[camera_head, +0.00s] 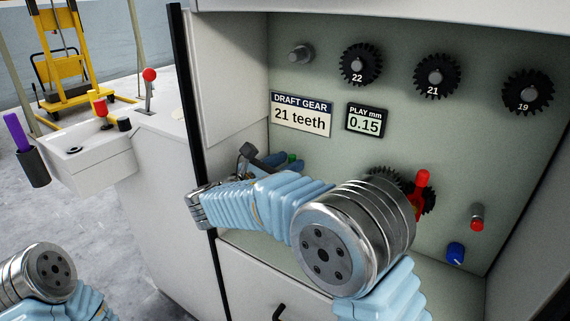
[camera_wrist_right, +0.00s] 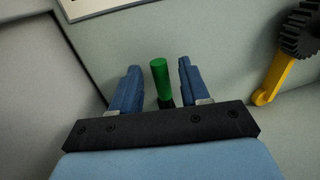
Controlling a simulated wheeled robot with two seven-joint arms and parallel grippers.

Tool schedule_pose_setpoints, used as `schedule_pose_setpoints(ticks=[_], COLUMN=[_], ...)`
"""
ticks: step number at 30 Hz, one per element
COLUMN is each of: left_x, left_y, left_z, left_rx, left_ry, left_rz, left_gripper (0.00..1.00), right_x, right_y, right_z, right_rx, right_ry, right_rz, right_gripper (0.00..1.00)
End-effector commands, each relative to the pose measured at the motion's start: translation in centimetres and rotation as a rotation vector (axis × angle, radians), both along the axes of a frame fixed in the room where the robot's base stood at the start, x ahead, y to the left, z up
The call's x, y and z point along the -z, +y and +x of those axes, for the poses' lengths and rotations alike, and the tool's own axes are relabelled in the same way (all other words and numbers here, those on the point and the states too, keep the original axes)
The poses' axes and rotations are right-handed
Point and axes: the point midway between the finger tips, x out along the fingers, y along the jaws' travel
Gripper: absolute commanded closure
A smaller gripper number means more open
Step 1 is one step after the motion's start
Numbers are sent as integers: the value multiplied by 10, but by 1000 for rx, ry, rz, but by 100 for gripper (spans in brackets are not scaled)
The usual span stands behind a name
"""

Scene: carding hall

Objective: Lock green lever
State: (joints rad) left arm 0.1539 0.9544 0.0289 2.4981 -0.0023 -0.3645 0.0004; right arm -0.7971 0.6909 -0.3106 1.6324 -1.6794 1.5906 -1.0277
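The green lever (camera_wrist_right: 160,80) is a short green rod on the machine's back panel. In the right wrist view it stands between the two blue fingers of my right gripper (camera_wrist_right: 158,68), with a gap on each side. The gripper is open and its base hides the lever's foot. In the head view only a small green bit of the lever (camera_head: 291,157) shows by the right gripper (camera_head: 282,159), low on the panel under the draft gear sign. My left arm enters at the lower left; its gripper is out of view.
A dark gear (camera_wrist_right: 301,33) with a yellow arm (camera_wrist_right: 270,80) is right of the lever. A red lever (camera_head: 422,182), a red-tipped knob (camera_head: 477,218) and a blue knob (camera_head: 455,253) are farther right. The cabinet's side wall (camera_head: 228,85) stands close on the left.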

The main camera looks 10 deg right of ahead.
Motion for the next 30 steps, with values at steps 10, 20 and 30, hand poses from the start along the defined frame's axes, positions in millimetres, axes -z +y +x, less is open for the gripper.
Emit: schedule_pose_setpoints(ticks=[10, 20, 30], left_x=[0, 1, 10], left_y=[0, 0, 0], left_z=[0, 0, 0], left_rx=[0, 0, -1], left_ry=[0, 0, 0], left_rz=[0, 0, 1], left_gripper=[39, 39, 39], right_x=[0, 0, 2], right_y=[0, 0, -8], right_z=[0, -1, -8], right_rx=[0, 0, 0], right_ry=[0, -4, -104], right_rz=[0, 4, 104], right_gripper=[100, 100, 100])
